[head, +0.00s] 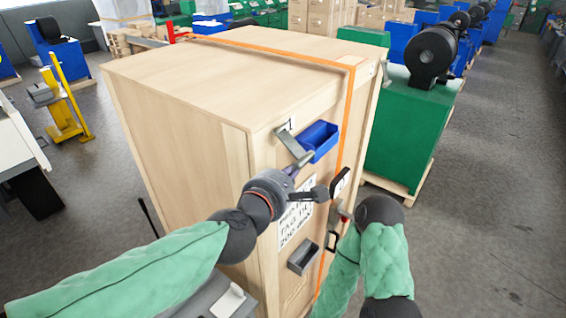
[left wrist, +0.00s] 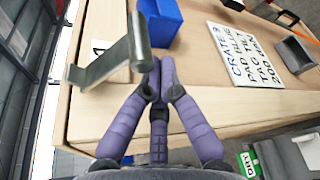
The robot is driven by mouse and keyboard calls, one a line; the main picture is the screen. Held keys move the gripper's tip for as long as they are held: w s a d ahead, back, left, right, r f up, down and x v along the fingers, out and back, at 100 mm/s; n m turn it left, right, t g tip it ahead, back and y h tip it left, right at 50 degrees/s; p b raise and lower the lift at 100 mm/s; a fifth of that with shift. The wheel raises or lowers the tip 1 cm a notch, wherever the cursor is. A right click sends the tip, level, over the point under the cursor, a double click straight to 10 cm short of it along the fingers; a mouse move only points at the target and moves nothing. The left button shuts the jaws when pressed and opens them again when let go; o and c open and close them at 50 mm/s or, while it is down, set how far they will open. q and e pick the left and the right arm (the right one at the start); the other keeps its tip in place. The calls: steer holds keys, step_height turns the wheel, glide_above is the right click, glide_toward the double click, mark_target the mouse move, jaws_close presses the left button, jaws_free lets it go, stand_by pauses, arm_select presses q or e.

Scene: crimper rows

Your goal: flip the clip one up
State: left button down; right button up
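Clip one is a grey metal clip (head: 291,142) with a flat arm and a round bar end, on the front of the wooden crate (head: 180,150), beside a label "1". In the left wrist view the clip (left wrist: 110,62) stands out from the crate at an angle, left of my fingers. My left gripper (head: 305,164) is just below and right of the clip. Its purple fingertips (left wrist: 160,72) are together, with nothing seen between them. They are close to the bar end; I cannot tell whether they touch it. My right arm shows at the lower right, but its gripper does not.
A blue bin (head: 319,141) is fixed just right of the clip. A dark clip (head: 340,182), a lettered sign (head: 296,215) and a grey bin (head: 303,257) are also on this face. An orange strap (head: 348,115) runs round the crate. A green machine (head: 408,135) stands to the right.

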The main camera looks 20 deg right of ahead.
mark_target(303, 160)
arm_select(q)
steer(key=shift+s+d+r+n+g+p, duration=0.25)
steer(key=shift+s+r+n+g+p, duration=0.05)
steer(key=shift+r+n+p, duration=0.3)
steer(key=shift+s+d+r+n+g+p, duration=0.2)
steer(key=shift+s+r+n+g+p, duration=0.1)
steer(key=shift+r+n+p, duration=0.3)
steer(key=shift+s+d+r+n+g+h+p, duration=0.15)
steer(key=shift+s+r+n+g+h+p, duration=0.2)
steer(key=shift+p, duration=0.3)
steer(key=shift+s+d+r+n+g+h+p, duration=0.15)
steer(key=shift+r+n+g+p, duration=0.15)
steer(key=shift+n+p, duration=0.3)
steer(key=shift+d+r+p, duration=0.15)
steer(key=shift+r+p, duration=0.3)
steer(key=shift+p, duration=0.05)
arm_select(e)
step_height(303, 160, up, 6)
steer(key=shift+r, duration=0.25)
